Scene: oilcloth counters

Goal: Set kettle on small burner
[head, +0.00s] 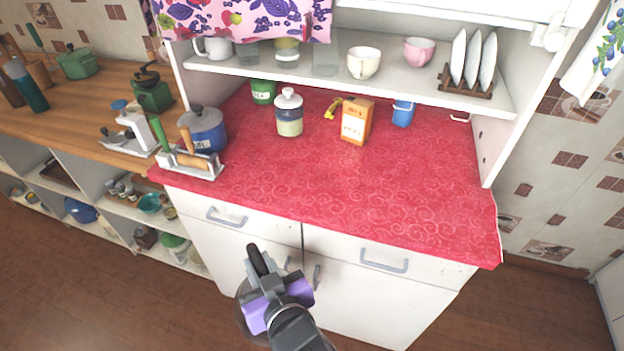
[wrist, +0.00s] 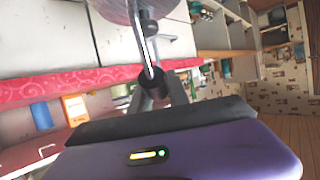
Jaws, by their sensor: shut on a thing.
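My gripper (head: 264,280) is in front of the white cabinet, below the level of the red counter top. In the wrist view its fingers (wrist: 165,92) are shut around a dark handle end with a thin metal rod. The rod leads up to a shiny rounded body at the top edge, which appears to be the kettle (wrist: 118,8); most of it is cut off. In the head view only a dark rounded edge of the kettle (head: 242,316) shows left of my gripper. No burner or stove is in view.
The red counter (head: 400,190) is bare at its front and right. A blue lidded pot (head: 204,132), a jar (head: 289,115) and an orange box (head: 356,121) stand on it. A shelf (head: 420,85) with cups overhangs its back. Wooden floor (head: 130,300) is open at left.

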